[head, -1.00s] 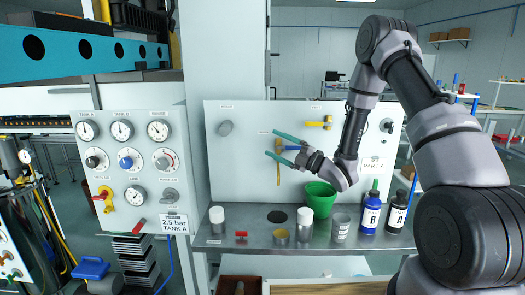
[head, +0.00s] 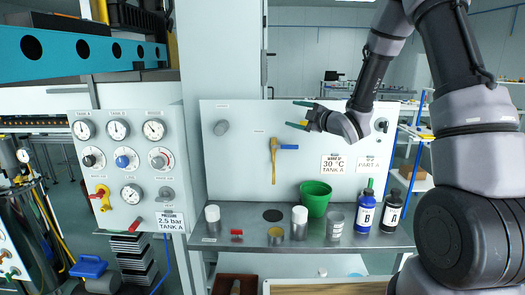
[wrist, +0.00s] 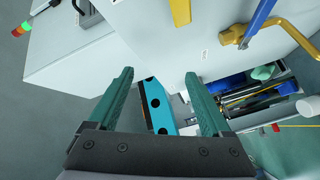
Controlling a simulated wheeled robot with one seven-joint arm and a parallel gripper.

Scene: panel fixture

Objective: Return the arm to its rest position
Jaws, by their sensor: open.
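My gripper (head: 294,113) is raised in front of the white back panel (head: 235,165) in the head view, near its top middle. Its two teal fingers point left, spread apart, with nothing between them. In the wrist view my gripper (wrist: 158,76) also shows open and empty, with teal fingers either side of a blue holed beam (wrist: 157,108). My dark and grey arm reaches in from the upper right and covers part of the panel's right side.
A yellow valve with a blue handle (head: 288,147) is on the panel below my gripper. The bench (head: 250,218) holds a green bucket (head: 315,198), a blue bottle (head: 366,212), a black bottle (head: 391,212) and several small containers. A gauge panel (head: 122,205) stands at left.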

